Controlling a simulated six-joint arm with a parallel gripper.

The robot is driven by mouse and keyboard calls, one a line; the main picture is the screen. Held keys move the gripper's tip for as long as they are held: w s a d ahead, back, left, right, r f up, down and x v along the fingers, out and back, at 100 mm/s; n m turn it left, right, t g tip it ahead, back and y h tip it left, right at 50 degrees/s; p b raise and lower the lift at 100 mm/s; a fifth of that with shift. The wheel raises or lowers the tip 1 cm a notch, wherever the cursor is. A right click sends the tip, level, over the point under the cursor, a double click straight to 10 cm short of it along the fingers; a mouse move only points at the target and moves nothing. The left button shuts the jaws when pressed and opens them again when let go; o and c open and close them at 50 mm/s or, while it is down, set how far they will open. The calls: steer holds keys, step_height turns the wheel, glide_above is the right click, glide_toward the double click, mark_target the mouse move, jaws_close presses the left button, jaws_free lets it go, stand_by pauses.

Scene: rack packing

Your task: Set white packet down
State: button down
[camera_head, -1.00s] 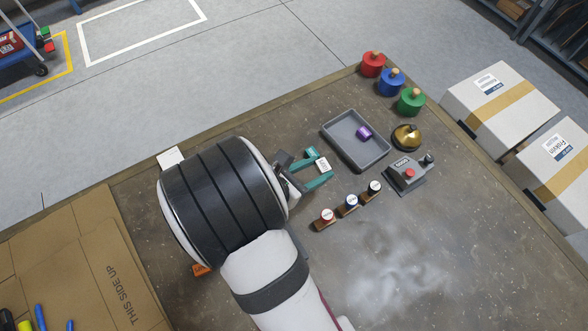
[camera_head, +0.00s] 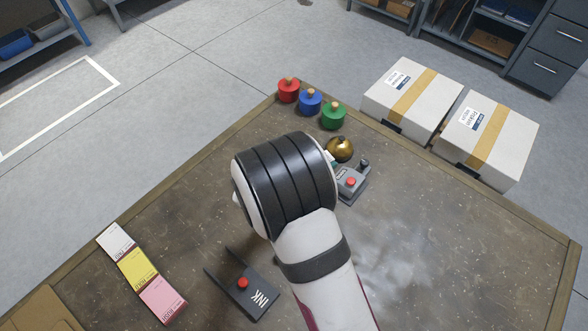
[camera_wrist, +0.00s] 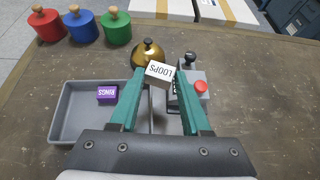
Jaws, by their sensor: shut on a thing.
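The white packet (camera_wrist: 158,73), marked LOOPS, is held between the teal fingers of my gripper (camera_wrist: 157,79) in the wrist view. My gripper is shut on it, and the packet sits tilted at the fingertips. Behind it in that view are a brass bell (camera_wrist: 148,52) and a grey device with a red button (camera_wrist: 201,87). A grey tray (camera_wrist: 60,112) with a purple RINGS packet (camera_wrist: 107,94) lies to the left of the fingers. In the head view my wrist hides the tray and nearly all of the gripper. I cannot tell the packet's height above the table.
Red (camera_head: 288,89), blue (camera_head: 310,101) and green (camera_head: 333,115) knobbed cylinders stand along the table's far edge. White, yellow and pink cards (camera_head: 138,272) lie at the left. A black INK holder (camera_head: 243,285) is near the front. Two cartons (camera_head: 412,98) stand beyond the table.

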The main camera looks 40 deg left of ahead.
steer(key=a+f, duration=0.1)
steer(key=s+a+f, duration=0.1)
steer(key=a, duration=0.1)
steer(key=s+a+f, duration=0.1)
steer(key=a, duration=0.1)
steer(key=shift+a+f, duration=0.25)
step_height(320, 180, down, 4)
steer(key=shift+s+a+f, duration=0.1)
steer(key=shift+a, duration=0.05)
steer(key=shift+f, duration=0.1)
steer(key=shift+c, duration=1.8)
jaws_free()
